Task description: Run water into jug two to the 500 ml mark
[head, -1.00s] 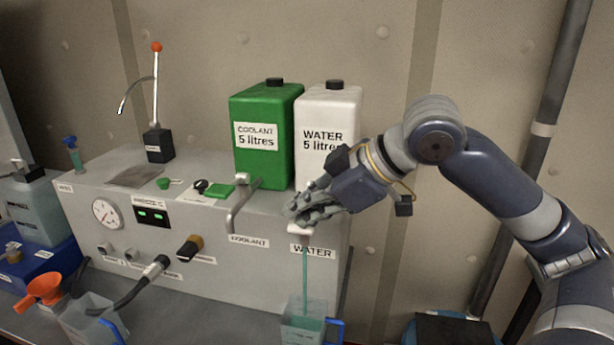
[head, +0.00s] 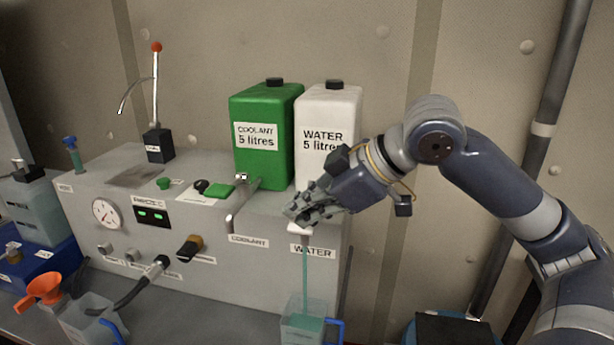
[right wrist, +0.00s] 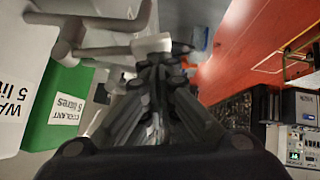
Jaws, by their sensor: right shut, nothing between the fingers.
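The white water container (head: 327,112), labelled "WATER 5 litres", stands on the grey bench unit beside the green coolant container (head: 263,130). Below it, a white tap (head: 299,229) above the "WATER" label runs a thin stream down into a clear jug with a blue handle (head: 303,327). Bluish water stands in the jug; its marks are too small to read. My right gripper (head: 292,212) is shut and empty at the water tap, and I cannot tell if it touches it. It also shows in the right wrist view (right wrist: 158,62). My left gripper is not in view.
The coolant tap (head: 233,215) is just left of my right gripper. Another jug (head: 88,320), an orange funnel (head: 43,288) and a black nozzle hose (head: 135,290) are at the lower left. A gauge (head: 106,213) and a green-lit display (head: 151,216) are on the unit's front.

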